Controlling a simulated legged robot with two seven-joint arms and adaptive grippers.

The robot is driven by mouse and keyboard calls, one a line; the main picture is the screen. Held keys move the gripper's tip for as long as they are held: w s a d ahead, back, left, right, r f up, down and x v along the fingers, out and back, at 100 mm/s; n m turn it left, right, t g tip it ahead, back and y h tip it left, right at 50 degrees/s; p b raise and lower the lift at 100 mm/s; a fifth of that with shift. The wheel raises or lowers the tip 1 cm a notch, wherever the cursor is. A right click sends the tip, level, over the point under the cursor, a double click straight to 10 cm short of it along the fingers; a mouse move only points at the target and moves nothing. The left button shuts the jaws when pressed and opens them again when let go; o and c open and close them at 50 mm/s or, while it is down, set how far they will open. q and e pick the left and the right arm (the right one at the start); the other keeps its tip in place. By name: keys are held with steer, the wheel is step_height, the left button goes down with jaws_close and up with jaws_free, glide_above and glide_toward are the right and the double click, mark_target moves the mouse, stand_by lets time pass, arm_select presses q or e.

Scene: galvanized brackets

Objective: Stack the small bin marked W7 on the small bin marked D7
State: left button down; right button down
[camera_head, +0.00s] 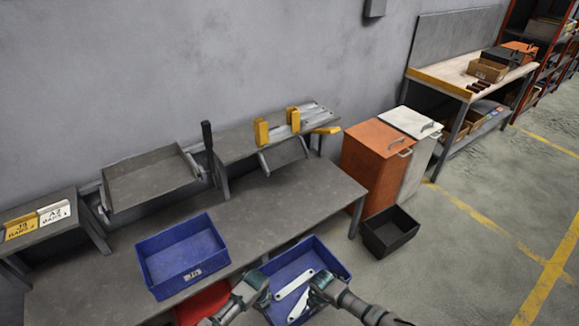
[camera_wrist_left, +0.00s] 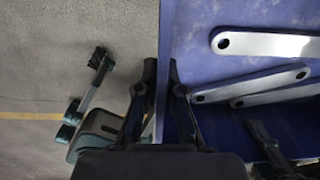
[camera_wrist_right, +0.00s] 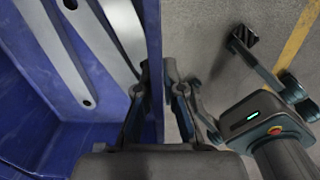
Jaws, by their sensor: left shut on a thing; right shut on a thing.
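A blue bin with flat metal pieces in it (camera_head: 335,262) is at the front edge of the grey table. Any marking on it is hidden. My left gripper (camera_head: 262,284) is shut on its left wall, with a finger on each side of the wall (camera_wrist_left: 164,50) in the left wrist view. My right gripper (camera_head: 318,284) is shut on the opposite wall (camera_wrist_right: 153,40), seen in the right wrist view. A second blue bin (camera_head: 183,250) stands empty and upright on the table, left of the held bin. Its white front label is too small to read surely.
The grey table (camera_head: 290,195) has free room behind the bins. Behind it are a tilted grey tray (camera_head: 150,182) and a raised shelf with yellow-ended parts (camera_head: 262,132). A black bin (camera_head: 390,232) and an orange cabinet (camera_head: 372,165) stand to the right.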

arm_select(q)
steer(key=shift+s+d+r, duration=0.2)
steer(key=shift+s+d, duration=0.1)
steer(key=shift+s, duration=0.05)
arm_select(e)
steer(key=shift+s+a+r, duration=0.25)
steer(key=shift+s+a, duration=0.05)
arm_select(q)
steer(key=shift+w, duration=0.15)
arm_select(e)
steer(key=shift+w, duration=0.1)
